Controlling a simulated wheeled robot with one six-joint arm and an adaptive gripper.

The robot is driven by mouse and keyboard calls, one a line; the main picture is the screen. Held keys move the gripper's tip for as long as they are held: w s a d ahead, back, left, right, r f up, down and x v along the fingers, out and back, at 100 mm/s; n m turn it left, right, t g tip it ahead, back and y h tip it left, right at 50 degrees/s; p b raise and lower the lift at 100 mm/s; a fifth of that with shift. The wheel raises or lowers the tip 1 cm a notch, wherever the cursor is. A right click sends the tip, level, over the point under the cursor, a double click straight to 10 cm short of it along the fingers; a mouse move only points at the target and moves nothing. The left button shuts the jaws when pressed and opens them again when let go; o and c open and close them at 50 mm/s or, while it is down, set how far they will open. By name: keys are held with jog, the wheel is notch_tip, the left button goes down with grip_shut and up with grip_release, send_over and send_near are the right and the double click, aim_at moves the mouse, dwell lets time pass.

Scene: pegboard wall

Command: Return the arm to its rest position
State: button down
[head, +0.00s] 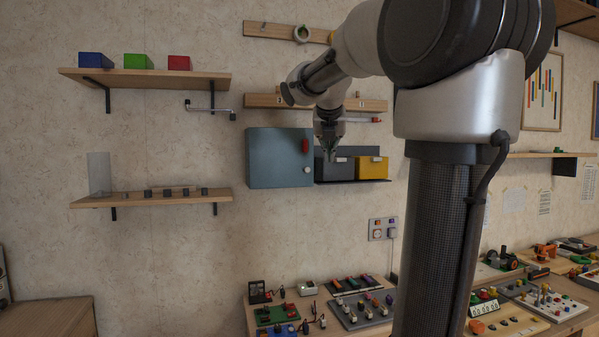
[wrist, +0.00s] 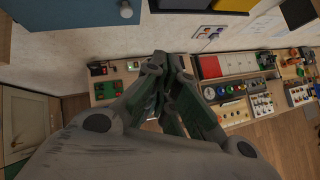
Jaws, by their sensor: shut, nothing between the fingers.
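My gripper (head: 331,152) hangs at the end of my arm in the head view, pointing down, in front of the wall bins and to the right of the blue-grey cabinet. In the wrist view my gripper (wrist: 166,60) shows its fingertips together with nothing between them. My arm reaches up and over from the right side of the head view, its large joint and dark link covering part of the wall.
The closed cabinet (head: 279,158), a dark bin (head: 334,168) and a yellow bin (head: 371,168) are close to my gripper. A rail with hooks (head: 262,101) is above. Left shelves (head: 150,198) hold small items. A cluttered workbench (head: 250,318) stands below.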

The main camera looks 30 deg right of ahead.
jog(key=shift+s, duration=0.1)
jog(key=s+a+f+m+g+y, duration=0.1)
jog(key=s+a+f+m+y, duration=0.2)
jog(key=s+a+f+m, duration=0.5)
jog(key=s+a+f+m+g+y, duration=0.2)
jog(key=s+a+f+m, duration=0.7)
jog(key=s+f+m, duration=0.7)
jog(key=m, duration=0.4)
jog(key=shift+a+y, duration=0.25)
jog(key=shift+y, duration=0.15)
